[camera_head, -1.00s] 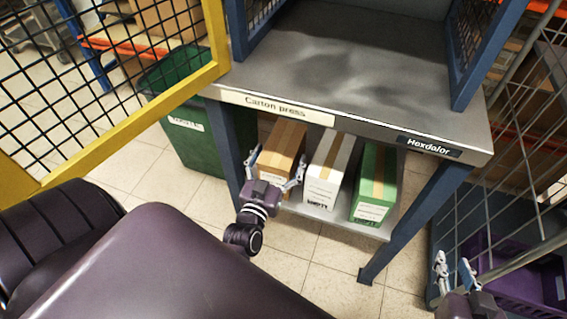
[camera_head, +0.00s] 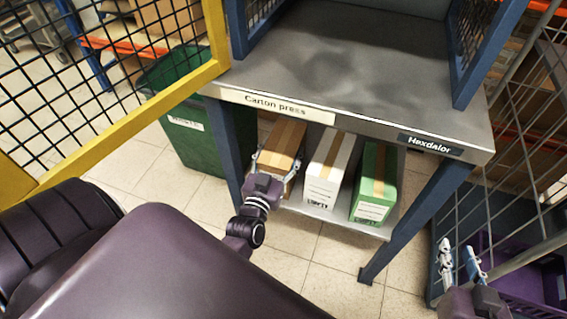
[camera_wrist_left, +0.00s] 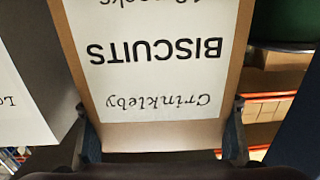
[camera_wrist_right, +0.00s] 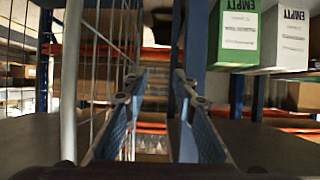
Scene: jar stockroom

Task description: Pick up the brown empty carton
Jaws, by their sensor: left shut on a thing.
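The brown carton (camera_head: 284,141) stands leftmost on the low shelf under the carton press table. In the left wrist view the carton (camera_wrist_left: 150,135) fills the middle, with a white label reading Crinkleby BISCUITS upside down. My left gripper (camera_head: 272,166) is shut on the carton's near end, one finger on each side; the fingers also show in the left wrist view (camera_wrist_left: 162,140). The gripper hides the lower part of that end in the head view. My right gripper (camera_head: 460,262) is apart and empty at the lower right; its parted fingers show in the right wrist view (camera_wrist_right: 157,105).
A white carton (camera_head: 325,172) and a green carton (camera_head: 376,183) stand to the right on the same shelf (camera_head: 335,217). The table's blue legs (camera_head: 222,140) flank the shelf. A green bin (camera_head: 190,135) stands left, a yellow-framed mesh (camera_head: 125,118) nearer. A purple crate (camera_head: 515,290) lies right.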

